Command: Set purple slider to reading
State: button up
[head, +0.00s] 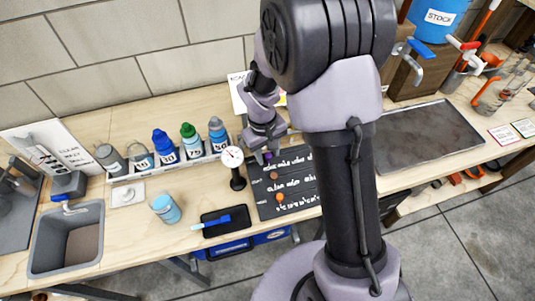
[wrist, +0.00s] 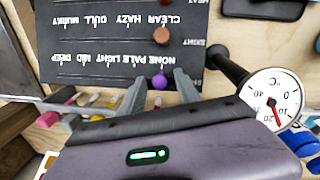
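The purple slider knob (wrist: 160,81) is on the dark board (wrist: 85,60), near the NONE end of the row that also has PALE, LIGHT, MID and DEEP. My gripper (wrist: 157,88) is open, with one grey finger on each side of the purple knob. I cannot tell whether either finger touches it. In the head view the board (head: 297,209) lies on the bench below my gripper (head: 266,151), and the purple knob (head: 267,156) shows small beside it. A brown knob (wrist: 161,35) sits on the CLEAR, HAZY, DULL, MURKY row. An orange knob (head: 280,197) sits on the nearest row.
A dial gauge in °C (wrist: 272,95) stands close beside the board and my gripper. A metal tray (head: 425,138) lies right.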

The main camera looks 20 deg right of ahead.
jog(key=shift+c, duration=0.3)
grip_shut()
dwell(1.1)
